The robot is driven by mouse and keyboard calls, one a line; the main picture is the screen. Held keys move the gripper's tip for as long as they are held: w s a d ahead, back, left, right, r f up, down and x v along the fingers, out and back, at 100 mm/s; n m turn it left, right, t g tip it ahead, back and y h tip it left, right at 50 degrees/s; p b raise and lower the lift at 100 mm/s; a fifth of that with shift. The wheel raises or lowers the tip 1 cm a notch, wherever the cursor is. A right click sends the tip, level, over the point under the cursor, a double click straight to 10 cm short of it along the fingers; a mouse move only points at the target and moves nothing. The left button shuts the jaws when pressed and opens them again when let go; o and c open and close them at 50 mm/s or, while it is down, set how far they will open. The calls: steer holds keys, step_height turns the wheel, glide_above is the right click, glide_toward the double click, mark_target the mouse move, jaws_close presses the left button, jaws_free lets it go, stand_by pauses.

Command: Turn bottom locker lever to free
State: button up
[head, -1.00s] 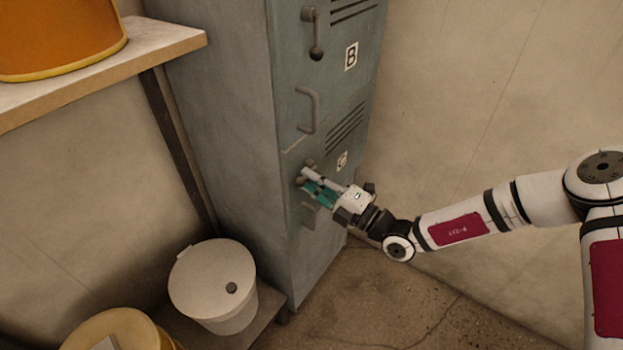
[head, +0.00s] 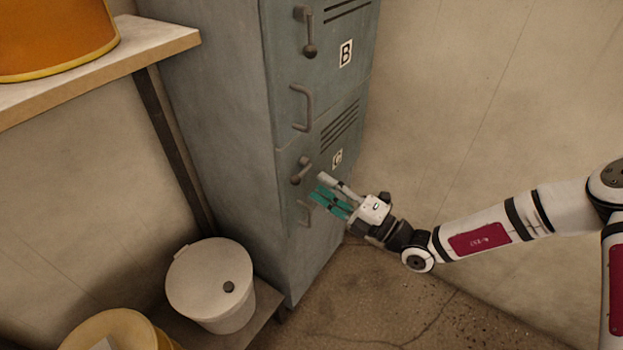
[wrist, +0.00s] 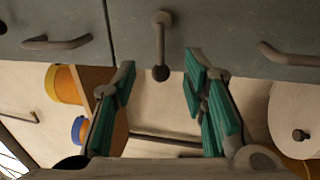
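The bottom locker lever (head: 300,172) is on door C of the grey-blue locker (head: 215,120). It lies roughly level, with its knob end toward the door's left edge. In the wrist view the lever (wrist: 161,42) shows whole, its round knob toward my gripper. My gripper (head: 322,187) is open and empty, just right of the lever and apart from it in the head view. In the wrist view the spread teal-padded fingers (wrist: 160,82) sit on either side of the knob's line, with a gap between them.
Door B's lever (head: 307,32) hangs down above. Pull handles stick out at door B (head: 303,108) and low on door C (head: 303,213). A lidded pale bin (head: 210,285) stands left of the locker, below a shelf (head: 150,45). Floor to the right is clear.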

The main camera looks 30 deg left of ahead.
steer(key=v, duration=0.6)
steer(key=shift+d, duration=0.25)
steer(key=s+d+r+m+h+p, duration=0.2)
steer(key=s+d+r+m+h, duration=0.4)
steer(key=d+r+m, duration=0.4)
steer(key=s+d+r+m+t+h+p, duration=0.1)
steer(key=s+d+r+m+h+p, duration=0.2)
steer(key=s+d+r+m+h, duration=0.4)
steer(key=s+d+r+m+t+h+p, duration=0.1)
steer(key=s+d+r+m+h+p, duration=0.1)
steer(key=s+d+r+m+h, duration=0.5)
steer(key=s+d+r+m, duration=0.3)
steer(key=d+r+m, duration=0.4)
steer(key=d+m, duration=0.4)
steer(key=shift+s+d+r, duration=0.25)
steer(key=shift+r, duration=0.05)
